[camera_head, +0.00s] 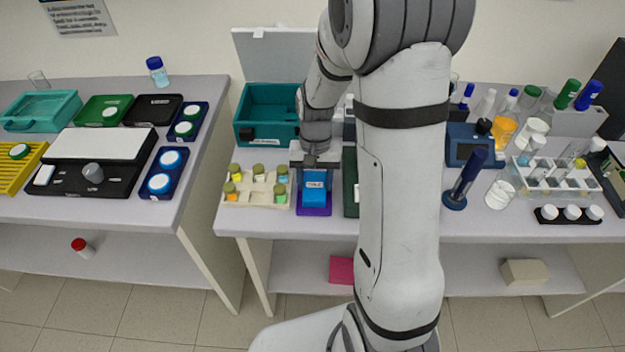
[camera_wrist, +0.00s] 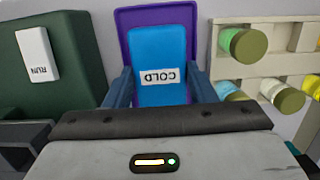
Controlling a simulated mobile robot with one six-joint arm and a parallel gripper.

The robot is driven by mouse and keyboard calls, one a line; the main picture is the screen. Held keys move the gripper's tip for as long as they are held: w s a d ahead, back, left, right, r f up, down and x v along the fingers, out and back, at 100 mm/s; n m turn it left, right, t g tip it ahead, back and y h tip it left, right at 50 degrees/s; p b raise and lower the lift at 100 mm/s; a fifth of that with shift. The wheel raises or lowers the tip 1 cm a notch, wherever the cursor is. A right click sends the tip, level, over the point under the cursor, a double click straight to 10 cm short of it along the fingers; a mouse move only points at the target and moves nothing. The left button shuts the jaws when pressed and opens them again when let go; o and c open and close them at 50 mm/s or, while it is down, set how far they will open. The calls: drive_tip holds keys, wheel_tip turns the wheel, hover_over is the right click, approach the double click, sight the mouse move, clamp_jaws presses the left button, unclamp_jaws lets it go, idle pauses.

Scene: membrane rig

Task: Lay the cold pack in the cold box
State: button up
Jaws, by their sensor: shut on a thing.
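The cold pack (camera_head: 314,192) is a bright blue block with a white label. It lies over a purple tray (camera_head: 314,212), and I cannot tell whether it touches it. In the wrist view the cold pack (camera_wrist: 160,50) shows its COLD label upside down, with the purple tray (camera_wrist: 125,22) around it. My gripper (camera_head: 315,165) is shut on the pack; in the wrist view its two dark fingers (camera_wrist: 161,82) press on the pack's sides. A teal box (camera_head: 263,97), seemingly the cold box, stands open behind and left, its grey lid raised. My arm partly hides its right side.
A cream rack of capped vials (camera_head: 258,203) stands close left of the tray. A dark green device (camera_wrist: 90,45) with a RUN label stands close on the other side. Bottles and a tube rack (camera_head: 550,178) fill the bench's right end. A gap separates the left bench.

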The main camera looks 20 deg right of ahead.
sight(315, 178)
drive_tip(key=o, duration=1.1)
drive_tip(key=shift+c, duration=0.2)
wheel_tip(315, 178, up, 11)
drive_tip(key=w, duration=0.2)
drive_tip(key=s+r+n+t, duration=0.1)
drive_tip(key=s+r+t, duration=0.1)
drive_tip(key=s, duration=0.6)
drive_tip(key=s+r+n+t, duration=0.2)
drive_tip(key=s+r, duration=0.1)
drive_tip(key=s, duration=0.5)
drive_tip(key=shift+s+a+r+n+t+h, duration=0.15)
drive_tip(key=shift+s+n+t+h, duration=0.15)
drive_tip(key=shift+t, duration=0.1)
